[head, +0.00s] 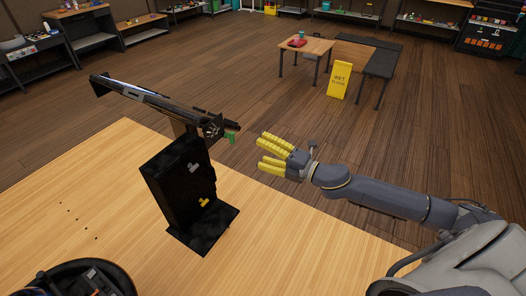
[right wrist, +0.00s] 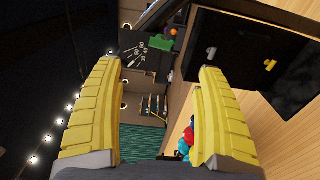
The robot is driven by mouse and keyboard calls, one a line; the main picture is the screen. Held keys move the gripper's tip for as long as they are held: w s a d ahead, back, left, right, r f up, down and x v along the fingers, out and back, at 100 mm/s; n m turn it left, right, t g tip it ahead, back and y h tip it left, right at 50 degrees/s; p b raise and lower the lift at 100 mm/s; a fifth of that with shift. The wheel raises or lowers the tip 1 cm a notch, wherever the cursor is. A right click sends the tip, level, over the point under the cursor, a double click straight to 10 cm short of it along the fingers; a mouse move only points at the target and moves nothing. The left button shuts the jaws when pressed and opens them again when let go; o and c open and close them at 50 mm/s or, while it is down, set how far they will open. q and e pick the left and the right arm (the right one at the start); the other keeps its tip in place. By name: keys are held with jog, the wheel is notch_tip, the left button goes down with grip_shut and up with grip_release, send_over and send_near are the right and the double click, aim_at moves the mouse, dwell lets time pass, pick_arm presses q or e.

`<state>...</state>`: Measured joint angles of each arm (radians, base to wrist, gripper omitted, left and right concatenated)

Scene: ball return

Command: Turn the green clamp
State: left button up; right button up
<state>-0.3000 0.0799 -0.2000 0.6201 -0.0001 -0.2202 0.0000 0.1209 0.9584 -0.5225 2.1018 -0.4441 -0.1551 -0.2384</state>
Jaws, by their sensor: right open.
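The green clamp (head: 230,138) is a small piece at the right end of a long black rail (head: 150,97). The rail sits on top of a black upright stand (head: 180,185) on the wooden table. My right gripper (head: 261,149) is open and empty, a short way right of the clamp and apart from it, with its yellow fingers pointing left towards it. In the right wrist view the clamp (right wrist: 150,42) shows beyond the gap between the open fingers (right wrist: 160,75), partly against the dark rail end. My left gripper is not in view.
The wooden table (head: 285,245) is bare right of the stand. A yellow wet-floor sign (head: 340,80) and a small table (head: 305,46) stand on the floor behind. Shelves line the far wall. The space between my right gripper and the clamp looks clear.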

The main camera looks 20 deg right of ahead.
aim_at(232, 134)
jog(key=shift+c, duration=0.3)
jog(key=shift+s+f, duration=0.1)
jog(key=shift+f, duration=0.15)
jog(key=shift+c, duration=1.1)
jog(key=shift+s+a+f+m+t, duration=0.15)
jog(key=shift+s+a+f+m, duration=0.15)
jog(key=shift+s+a+m, duration=0.25)
jog(key=shift+s+a+f+m+t, duration=0.15)
jog(key=shift+s+a+f+m, duration=0.15)
jog(key=shift+m, duration=0.35)
jog(key=c, duration=0.5)
jog(key=s+d+r+m+t+h, duration=0.1)
jog(key=s+r+m+h, duration=0.1)
jog(key=m, duration=0.8)
jog(key=s+d+r+m+h, duration=0.1)
jog(key=s+m, duration=0.1)
jog(key=m, duration=0.8)
jog(key=x, duration=1.7)
jog(key=shift+w+r, duration=0.15)
jog(key=shift+w, duration=0.1)
grip_shut()
